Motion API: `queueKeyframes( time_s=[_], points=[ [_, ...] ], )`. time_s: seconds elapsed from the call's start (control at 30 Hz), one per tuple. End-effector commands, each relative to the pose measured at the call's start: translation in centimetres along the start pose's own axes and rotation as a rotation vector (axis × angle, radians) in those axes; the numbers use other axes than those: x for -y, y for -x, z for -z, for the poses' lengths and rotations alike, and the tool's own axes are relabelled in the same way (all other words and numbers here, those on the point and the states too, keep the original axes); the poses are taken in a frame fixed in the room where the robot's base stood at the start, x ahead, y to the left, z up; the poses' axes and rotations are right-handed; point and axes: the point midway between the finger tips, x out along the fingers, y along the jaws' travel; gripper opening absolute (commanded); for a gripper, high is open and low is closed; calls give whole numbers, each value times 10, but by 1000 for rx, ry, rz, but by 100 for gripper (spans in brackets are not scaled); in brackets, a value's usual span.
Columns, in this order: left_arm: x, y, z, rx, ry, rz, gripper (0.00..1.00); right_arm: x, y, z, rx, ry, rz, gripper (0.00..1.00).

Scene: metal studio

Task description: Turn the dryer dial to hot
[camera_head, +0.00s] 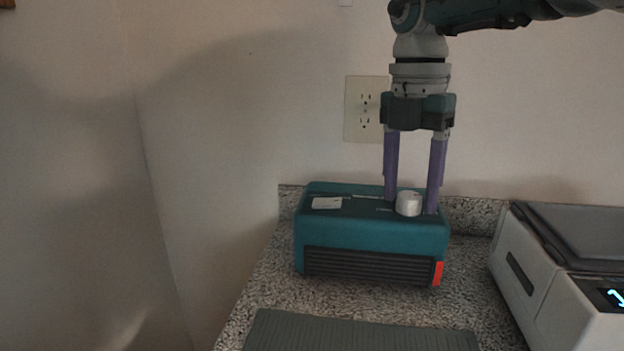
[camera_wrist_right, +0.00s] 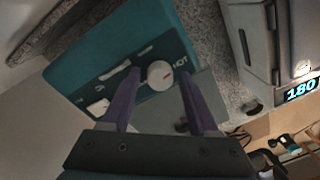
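The dryer (camera_head: 372,234) is a teal box with a dark front grille, standing on the speckled counter against the wall. Its white round dial (camera_head: 408,204) is on the top at the right. In the right wrist view the dial (camera_wrist_right: 160,75) has a small red mark and sits close to the word HOT on the dryer (camera_wrist_right: 110,60). My right gripper (camera_head: 411,206) points down with its purple fingers apart, one on each side of the dial. In the wrist view, gaps seem to show beside the dial; contact cannot be told. My left gripper is not in view.
A white machine (camera_head: 545,275) with a dark lid and lit display stands to the right of the dryer. A grey ribbed mat (camera_head: 360,334) lies in front. A white switch (camera_head: 327,203) is on the dryer's top left. A wall outlet (camera_head: 365,108) is behind my right gripper.

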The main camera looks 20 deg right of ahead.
Motion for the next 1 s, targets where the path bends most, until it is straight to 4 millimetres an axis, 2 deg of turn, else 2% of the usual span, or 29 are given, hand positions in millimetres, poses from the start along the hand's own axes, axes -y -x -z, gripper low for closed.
queueKeyframes(
  time_s=[0.07,0.37,0.53,0.7,0.83,1.0],
  points=[
    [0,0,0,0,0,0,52,0,0,0,0,0,0,70],
    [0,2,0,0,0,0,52,0,4,0,2,1,-1,70],
    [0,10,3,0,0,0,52,0,32,-1,2,0,-3,70],
    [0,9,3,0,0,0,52,-1,60,0,2,-1,-3,70],
    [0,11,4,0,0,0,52,0,72,0,2,-1,-2,70],
    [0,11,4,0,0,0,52,0,75,0,1,0,0,70]
  ],
)
